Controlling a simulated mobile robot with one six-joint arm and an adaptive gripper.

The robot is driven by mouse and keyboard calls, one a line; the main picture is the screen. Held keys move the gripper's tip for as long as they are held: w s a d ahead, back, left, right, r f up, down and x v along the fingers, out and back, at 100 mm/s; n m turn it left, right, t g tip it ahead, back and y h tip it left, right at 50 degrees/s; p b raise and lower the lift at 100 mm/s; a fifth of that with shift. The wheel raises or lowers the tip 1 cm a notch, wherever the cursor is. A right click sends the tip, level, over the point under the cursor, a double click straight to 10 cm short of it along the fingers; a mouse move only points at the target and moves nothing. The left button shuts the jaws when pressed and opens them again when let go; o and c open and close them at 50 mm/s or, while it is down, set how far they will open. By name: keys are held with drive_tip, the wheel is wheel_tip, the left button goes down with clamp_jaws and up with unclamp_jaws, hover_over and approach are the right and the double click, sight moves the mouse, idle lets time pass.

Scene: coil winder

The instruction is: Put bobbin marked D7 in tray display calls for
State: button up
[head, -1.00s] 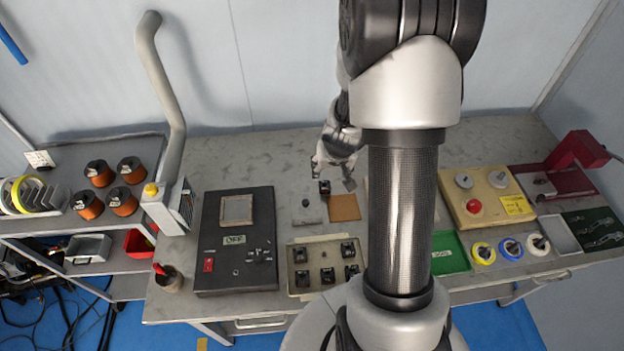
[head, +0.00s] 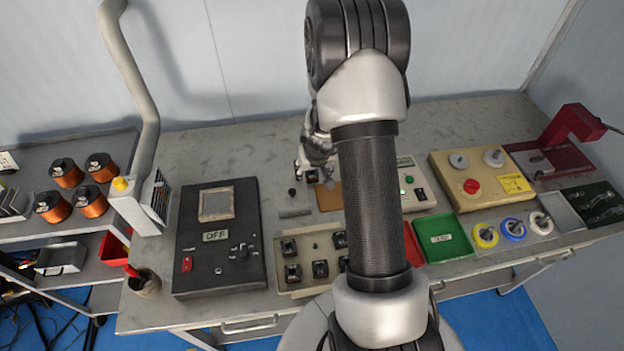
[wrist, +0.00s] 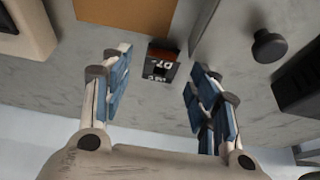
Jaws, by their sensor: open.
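The bobbin marked D7 (wrist: 163,62) is a small dark block with an orange-brown band. It stands on the grey bench, between and just beyond my fingertips in the wrist view. In the head view it is a small dark shape (head: 312,177) below my gripper (head: 318,160), partly hidden. My gripper (wrist: 160,80) is open, its blue-padded fingers apart on either side, with nothing held. A green tray (head: 455,245) with a label lies right of my arm. A red tray (head: 414,252) is mostly hidden by the arm. A pale box with a small display (head: 405,161) and green light stands behind; its text is unreadable.
A black control box (head: 220,270) reads OFF. The bench behind the control box is fairly clear.

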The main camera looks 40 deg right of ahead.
drive_tip(key=shift+x, duration=1)
drive_tip(key=shift+r, duration=0.1)
drive_tip(key=shift+c, duration=0.6)
drive_tip(key=c, duration=1.1)
drive_tip(key=shift+r, duration=0.1)
